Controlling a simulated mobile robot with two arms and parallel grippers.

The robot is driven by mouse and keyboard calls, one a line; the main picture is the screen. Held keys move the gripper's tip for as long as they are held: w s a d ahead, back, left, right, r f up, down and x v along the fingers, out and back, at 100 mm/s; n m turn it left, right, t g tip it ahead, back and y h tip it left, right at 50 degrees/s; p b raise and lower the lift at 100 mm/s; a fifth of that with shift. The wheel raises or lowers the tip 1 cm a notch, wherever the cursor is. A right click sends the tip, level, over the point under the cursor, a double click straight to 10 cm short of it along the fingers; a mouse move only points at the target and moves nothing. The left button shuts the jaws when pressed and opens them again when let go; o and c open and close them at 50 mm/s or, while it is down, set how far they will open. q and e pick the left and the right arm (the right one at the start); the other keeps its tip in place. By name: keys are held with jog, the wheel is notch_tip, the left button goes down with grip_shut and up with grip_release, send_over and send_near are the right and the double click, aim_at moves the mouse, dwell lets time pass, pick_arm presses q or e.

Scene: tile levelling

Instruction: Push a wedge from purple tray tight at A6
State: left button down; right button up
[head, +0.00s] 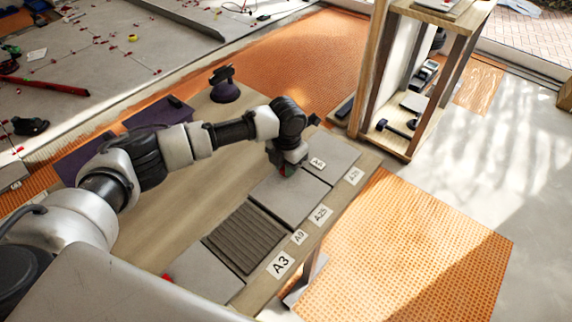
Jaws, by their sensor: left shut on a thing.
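My left gripper (287,169) is low over the board, at the seam between two grey tiles, close to the small label A6 (317,163). One grey tile (290,196) lies on the near side of the gripper and another (332,156) on the far side. A dark purple tray (157,113) lies at the board's back left, and a second purple one (86,157) is partly behind my arm. My right gripper is out of view.
Labels A3 (281,264), A9 (299,237) and A25 (320,214) run along the board's right edge. A ribbed dark tile area (245,237) lies nearer. A wooden shelf (415,80) stands beyond the board.

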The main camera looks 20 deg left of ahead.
pick_arm(q)
jog(key=c, duration=0.9)
grip_release()
jog(key=shift+r, duration=0.1)
notch_tip(320, 180, up, 11)
